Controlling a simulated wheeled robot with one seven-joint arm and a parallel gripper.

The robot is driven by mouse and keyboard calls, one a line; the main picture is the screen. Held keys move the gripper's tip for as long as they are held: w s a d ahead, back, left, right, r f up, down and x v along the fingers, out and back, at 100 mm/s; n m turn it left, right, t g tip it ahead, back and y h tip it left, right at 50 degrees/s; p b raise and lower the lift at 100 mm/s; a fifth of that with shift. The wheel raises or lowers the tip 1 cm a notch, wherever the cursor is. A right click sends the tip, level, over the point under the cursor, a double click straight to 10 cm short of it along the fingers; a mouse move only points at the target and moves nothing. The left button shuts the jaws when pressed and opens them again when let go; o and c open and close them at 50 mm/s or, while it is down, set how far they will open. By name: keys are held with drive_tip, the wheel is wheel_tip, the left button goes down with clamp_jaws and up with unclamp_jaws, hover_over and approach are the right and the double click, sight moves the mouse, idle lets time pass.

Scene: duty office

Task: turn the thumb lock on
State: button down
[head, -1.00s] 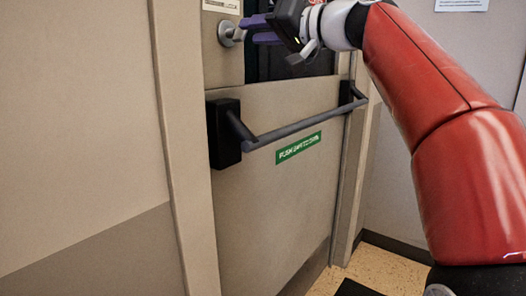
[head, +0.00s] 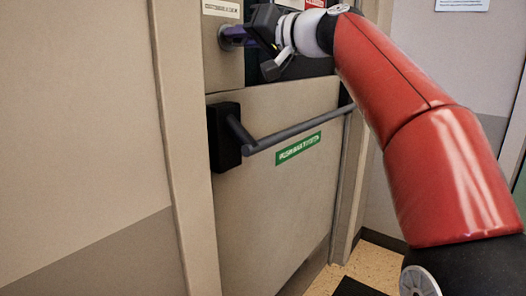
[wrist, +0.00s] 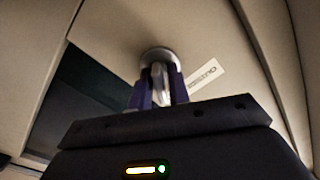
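The thumb lock (wrist: 159,55) is a silver round rosette with a small turn piece, on the beige door above the push bar. In the wrist view, my gripper (wrist: 159,88) reaches it with its two purple fingers apart, one on each side of the turn piece. I cannot make out clear contact between fingers and turn piece. In the head view, my gripper (head: 232,38) is at the lock and hides most of it; only a bit of the rosette (head: 223,37) shows at the left.
The black push bar (head: 290,133) crosses the door below my gripper, with a green sign (head: 298,148) under it. A dark window panel (head: 300,68) lies beside the lock. A white label (head: 221,9) is above the lock. The door frame (head: 180,130) stands at the left.

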drive_tip(key=shift+r+m+p, duration=0.2)
drive_tip(key=shift+m+p, duration=0.5)
drive_tip(key=shift+m, duration=0.5)
drive_tip(key=shift+f+m, duration=0.1)
drive_tip(key=shift+m, duration=0.7)
drive_tip(key=shift+f+m, duration=0.1)
drive_tip(key=shift+m, duration=1)
drive_tip(key=shift+m, duration=0.5)
drive_tip(key=m, duration=0.5)
drive_tip(key=c, duration=1.5)
unclamp_jaws()
drive_tip(key=shift+d, duration=0.1)
